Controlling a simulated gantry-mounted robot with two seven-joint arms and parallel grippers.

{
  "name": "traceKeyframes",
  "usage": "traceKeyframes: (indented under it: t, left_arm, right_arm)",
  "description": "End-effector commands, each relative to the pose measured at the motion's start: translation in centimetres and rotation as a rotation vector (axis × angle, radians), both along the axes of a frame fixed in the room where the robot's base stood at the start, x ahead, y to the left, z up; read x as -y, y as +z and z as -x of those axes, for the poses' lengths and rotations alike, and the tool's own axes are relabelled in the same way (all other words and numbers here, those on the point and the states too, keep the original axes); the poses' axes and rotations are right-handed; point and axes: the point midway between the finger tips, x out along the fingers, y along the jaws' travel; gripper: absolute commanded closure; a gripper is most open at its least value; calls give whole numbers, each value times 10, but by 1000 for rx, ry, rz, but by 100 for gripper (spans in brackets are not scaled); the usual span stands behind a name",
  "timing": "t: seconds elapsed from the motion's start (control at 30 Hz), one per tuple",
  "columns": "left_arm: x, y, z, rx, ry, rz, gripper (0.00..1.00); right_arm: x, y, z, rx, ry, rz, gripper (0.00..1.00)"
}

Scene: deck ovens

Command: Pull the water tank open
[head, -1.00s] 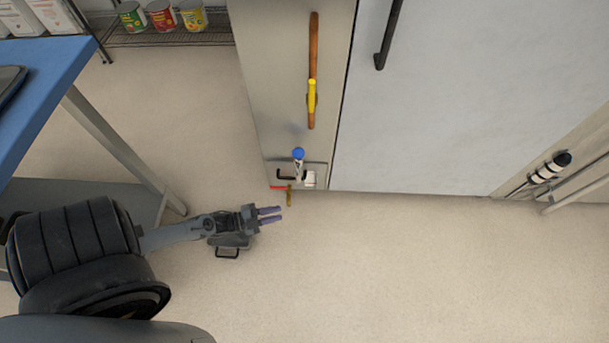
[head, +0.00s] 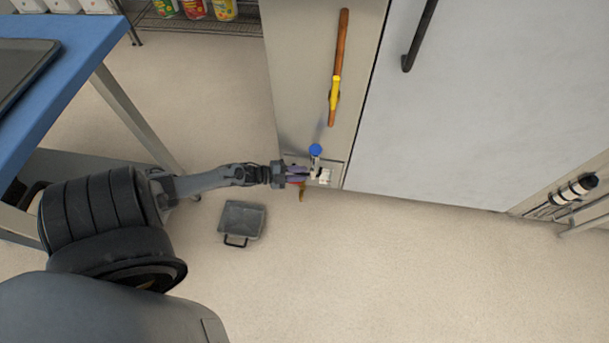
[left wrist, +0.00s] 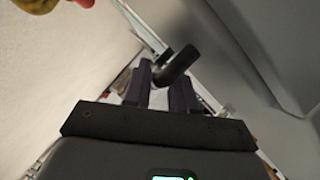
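The water tank front (head: 341,175) is a small light panel low on the tall grey cabinet. It sits flush as far as I can see, and my gripper covers its left part and its dark handle in the head view. My left gripper (head: 301,174) reaches this panel from the left, fingers pointing right. In the left wrist view its two dark fingers (left wrist: 160,88) stand apart, and a thick black bar, likely the handle (left wrist: 178,65), crosses at their tips. Whether they touch it is unclear. My right gripper is out of view.
A blue-topped table (head: 60,85) stands at the left. A grey pan with a handle (head: 241,220) lies on the floor below my arm. A brown rod with a yellow part (head: 334,95) and a blue knob (head: 315,150) are on the cabinet.

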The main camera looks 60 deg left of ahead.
Motion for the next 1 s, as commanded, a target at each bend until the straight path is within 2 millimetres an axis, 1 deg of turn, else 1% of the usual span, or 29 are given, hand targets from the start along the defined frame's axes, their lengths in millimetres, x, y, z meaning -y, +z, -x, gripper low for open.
traceKeyframes:
  t: [0.03, 0.2, 0.57, 0.7, 0.73, 1.0]
  left_arm:
    - [2, -4, -6, 2, 0, 2, 75]
    - [6, -5, -16, 0, -1, 1, 75]
    - [7, -4, -19, 0, -1, 1, 75]
    - [6, -4, -19, 0, 0, 0, 96]
    - [7, -4, -19, 0, 0, 0, 100]
    - [6, -4, -19, 0, -1, 0, 100]
  right_arm:
    - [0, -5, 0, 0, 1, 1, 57]
    - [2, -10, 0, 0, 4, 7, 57]
    - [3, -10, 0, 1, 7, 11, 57]
    - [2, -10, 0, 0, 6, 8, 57]
    - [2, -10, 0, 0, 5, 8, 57]
    - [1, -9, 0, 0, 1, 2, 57]
